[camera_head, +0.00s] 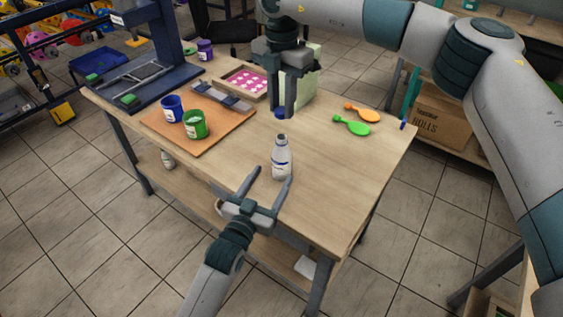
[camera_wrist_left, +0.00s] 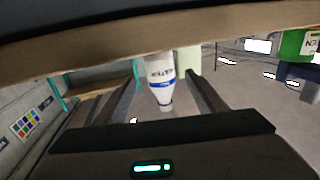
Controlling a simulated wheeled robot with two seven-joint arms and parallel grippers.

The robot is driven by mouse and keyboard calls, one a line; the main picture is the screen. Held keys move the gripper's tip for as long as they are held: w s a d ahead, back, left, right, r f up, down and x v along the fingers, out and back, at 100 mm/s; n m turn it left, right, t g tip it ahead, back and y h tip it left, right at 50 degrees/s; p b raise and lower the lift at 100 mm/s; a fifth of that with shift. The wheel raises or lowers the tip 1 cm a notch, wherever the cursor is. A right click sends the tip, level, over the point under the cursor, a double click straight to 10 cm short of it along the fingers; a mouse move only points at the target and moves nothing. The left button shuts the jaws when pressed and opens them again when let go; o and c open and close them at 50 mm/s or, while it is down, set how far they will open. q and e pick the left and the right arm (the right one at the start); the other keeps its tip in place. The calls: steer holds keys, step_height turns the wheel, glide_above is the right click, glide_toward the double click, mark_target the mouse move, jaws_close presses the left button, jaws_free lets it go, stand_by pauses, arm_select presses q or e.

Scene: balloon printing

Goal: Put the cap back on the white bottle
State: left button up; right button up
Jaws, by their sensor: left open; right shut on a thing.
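The white bottle (camera_head: 281,160) stands upright and uncapped near the front edge of the table. Its label has a blue band. In the left wrist view the bottle (camera_wrist_left: 161,80) appears upside down between the two fingers. My left gripper (camera_head: 273,175) is open, with its fingers reaching toward the bottle's lower part at the table edge. I cannot tell if they touch it. My right gripper (camera_head: 282,111) points down behind the bottle, shut on the small blue cap (camera_head: 280,114). The cap is mostly hidden by the fingers and is apart from the bottle's neck.
The wooden table (camera_head: 340,190) is clear right of the bottle. Orange (camera_head: 363,112) and green (camera_head: 352,126) balloons lie at the right. Blue (camera_head: 173,108) and green (camera_head: 195,124) cups stand on a brown board (camera_head: 215,138) at left. A pink-patterned tray (camera_head: 246,83) and a pale green box (camera_head: 305,85) are behind.

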arm_select(q)
steer(key=x, duration=0.7)
steer(key=shift+w+d, duration=0.15)
steer(key=shift+w, duration=0.2)
steer(key=c, duration=1.6)
arm_select(e)
glide_above(282, 137)
steer(key=shift+w+f, duration=0.15)
steer(key=shift+f, duration=2.35)
steer(key=shift+f, duration=0.15)
steer(key=shift+f, duration=0.75)
arm_select(q)
jaws_close()
arm_select(e)
steer(key=shift+f, duration=0.55)
